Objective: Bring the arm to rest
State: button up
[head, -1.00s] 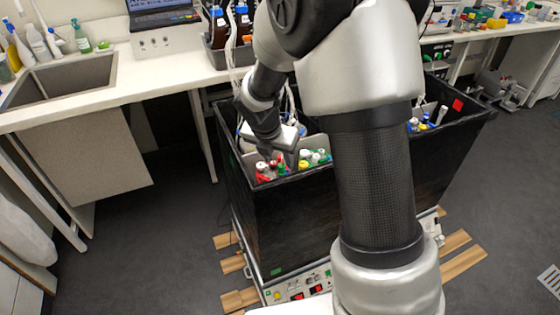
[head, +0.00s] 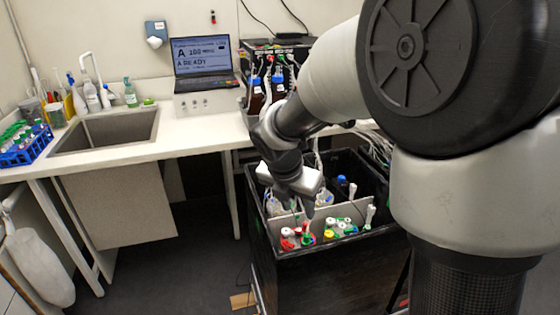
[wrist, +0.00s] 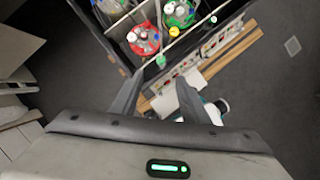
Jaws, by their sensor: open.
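A red-topped vessel (wrist: 143,40) and a green-topped vessel (wrist: 178,14) stand in the box just beyond the fingertips. In the head view, the red-capped vessel (head: 290,238) and a green-and-white-capped vessel (head: 341,228) stand below my gripper. I cannot tell the exact gap between fingers and caps.
A counter with a sink (head: 110,132), a laptop (head: 203,58) and a blue tube rack (head: 25,146) lies at left and behind. Brown bottles (head: 257,95) and tubing stand at the back near my arm. Dark floor (head: 190,260) is open left of the box.

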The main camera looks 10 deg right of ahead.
jog(key=s+d+r+m+t+y+p, duration=0.1)
jog(key=s+d+r+m+p, duration=0.3)
jog(key=s+r+m+p, duration=0.7)
jog(key=s+r+m+y, duration=0.1)
jog(key=s+r+m, duration=1)
jog(key=m, duration=0.7)
jog(key=shift+s+r+t+y, duration=0.15)
jog(key=shift+r+t+y, duration=0.15)
jog(key=shift+r+t, duration=0.1)
